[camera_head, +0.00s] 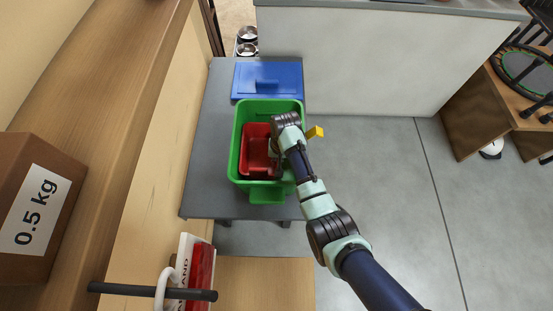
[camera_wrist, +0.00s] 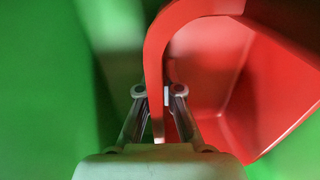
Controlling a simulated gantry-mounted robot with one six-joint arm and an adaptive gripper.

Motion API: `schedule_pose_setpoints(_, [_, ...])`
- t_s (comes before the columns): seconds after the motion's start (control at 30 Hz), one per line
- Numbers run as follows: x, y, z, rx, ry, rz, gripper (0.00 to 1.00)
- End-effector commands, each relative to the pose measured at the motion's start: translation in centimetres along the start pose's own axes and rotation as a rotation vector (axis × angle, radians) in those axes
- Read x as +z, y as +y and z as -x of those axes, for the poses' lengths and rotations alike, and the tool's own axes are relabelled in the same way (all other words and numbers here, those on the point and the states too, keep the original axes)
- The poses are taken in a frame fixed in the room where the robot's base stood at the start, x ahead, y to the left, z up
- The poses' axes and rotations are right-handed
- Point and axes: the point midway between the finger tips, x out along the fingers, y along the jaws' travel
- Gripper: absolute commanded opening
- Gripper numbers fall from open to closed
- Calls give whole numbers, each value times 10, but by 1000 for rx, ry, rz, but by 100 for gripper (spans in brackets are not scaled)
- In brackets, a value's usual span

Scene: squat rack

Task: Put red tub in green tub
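The green tub (camera_head: 238,150) stands on a dark grey bench in the head view, and its green wall fills the left of the wrist view (camera_wrist: 40,90). The red tub (camera_head: 256,146) is inside the green tub's opening, toward its middle. My gripper (camera_head: 275,165) reaches down into the green tub at the red tub's right side. In the wrist view, the red tub's rim (camera_wrist: 157,60) passes between my gripper's two fingers (camera_wrist: 160,95), which sit close on either side of it. Whether the red tub rests on the green tub's floor is hidden.
A blue lid (camera_head: 268,80) lies on the grey bench (camera_head: 205,160) behind the green tub. A wooden shelf with a 0.5 kg box (camera_head: 40,215) is at the left. A yellow piece (camera_head: 316,131) shows right of my gripper. Open floor lies to the right.

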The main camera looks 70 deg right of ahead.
Motion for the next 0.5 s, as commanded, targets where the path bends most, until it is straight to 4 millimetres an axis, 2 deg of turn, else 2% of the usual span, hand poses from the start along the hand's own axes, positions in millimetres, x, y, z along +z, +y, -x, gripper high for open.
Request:
schedule_pose_setpoints(0.33, [0, 0, -4, 0, 1, 0, 0])
schedule_pose_setpoints(0.4, [0, 0, -3, 0, 1, 0, 15])
schedule_pose_setpoints(0.5, [0, 0, -3, 0, 1, 0, 31])
